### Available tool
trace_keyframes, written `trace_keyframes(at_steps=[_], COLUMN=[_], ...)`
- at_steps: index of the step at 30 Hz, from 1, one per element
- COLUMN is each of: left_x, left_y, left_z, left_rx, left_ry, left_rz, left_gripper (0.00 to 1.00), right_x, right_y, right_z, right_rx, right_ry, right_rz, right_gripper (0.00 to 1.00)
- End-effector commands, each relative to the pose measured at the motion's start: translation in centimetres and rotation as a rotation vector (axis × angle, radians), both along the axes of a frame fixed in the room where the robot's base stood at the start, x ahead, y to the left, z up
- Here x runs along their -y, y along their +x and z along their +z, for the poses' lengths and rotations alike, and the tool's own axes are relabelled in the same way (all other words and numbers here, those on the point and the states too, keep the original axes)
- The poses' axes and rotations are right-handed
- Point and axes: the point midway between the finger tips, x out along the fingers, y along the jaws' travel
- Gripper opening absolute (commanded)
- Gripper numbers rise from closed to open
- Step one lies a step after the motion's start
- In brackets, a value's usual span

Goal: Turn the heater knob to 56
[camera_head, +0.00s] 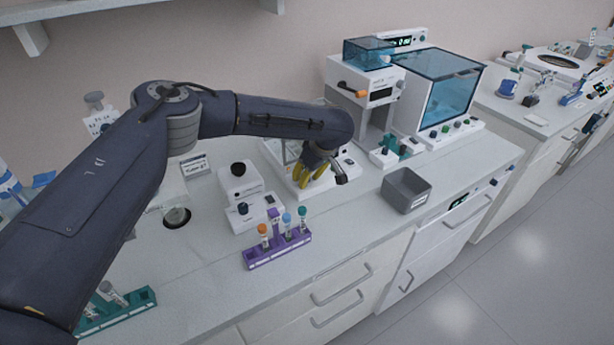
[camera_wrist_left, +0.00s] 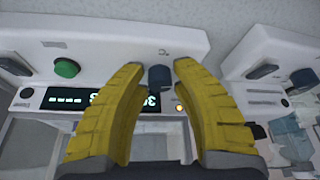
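The dark blue heater knob (camera_wrist_left: 160,77) stands on the front of a white panel in the left wrist view. My left gripper (camera_wrist_left: 160,66) has its two yellow fingers apart, one on each side of the knob, with narrow gaps visible. I cannot tell how far the fingertips reach beyond the knob. A black display (camera_wrist_left: 62,99) beside it shows light digits, partly hidden by the left finger. In the head view my left gripper (camera_head: 317,172) points down over the white heater (camera_head: 308,188), hiding the knob. My right gripper is not in view.
A green button (camera_wrist_left: 67,68) sits on the panel's left. In the head view, a purple tube rack (camera_head: 278,254) stands in front, a grey bin (camera_head: 406,190) to the right, and a small white device (camera_head: 240,180) to the left. The front counter between rack and bin is clear.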

Motion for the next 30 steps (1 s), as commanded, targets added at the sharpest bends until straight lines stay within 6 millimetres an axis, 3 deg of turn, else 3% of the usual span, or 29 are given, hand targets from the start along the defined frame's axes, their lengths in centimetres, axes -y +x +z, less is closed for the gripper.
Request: trace_keyframes(at_steps=[1,6,30], left_x=[0.0,0.0,0.06], left_y=[0.0,0.0,-0.14], left_z=[0.01,0.01,-0.05], left_rx=[0.0,0.0,-0.002], left_ry=[0.0,0.0,-0.002], left_rz=[0.0,0.0,-0.074], left_gripper=[0.2,0.0,0.0], right_x=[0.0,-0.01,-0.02], right_y=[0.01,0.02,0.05], right_z=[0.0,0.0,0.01], right_rx=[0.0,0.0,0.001], right_ry=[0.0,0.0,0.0], right_rz=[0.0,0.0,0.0], right_gripper=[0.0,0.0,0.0])
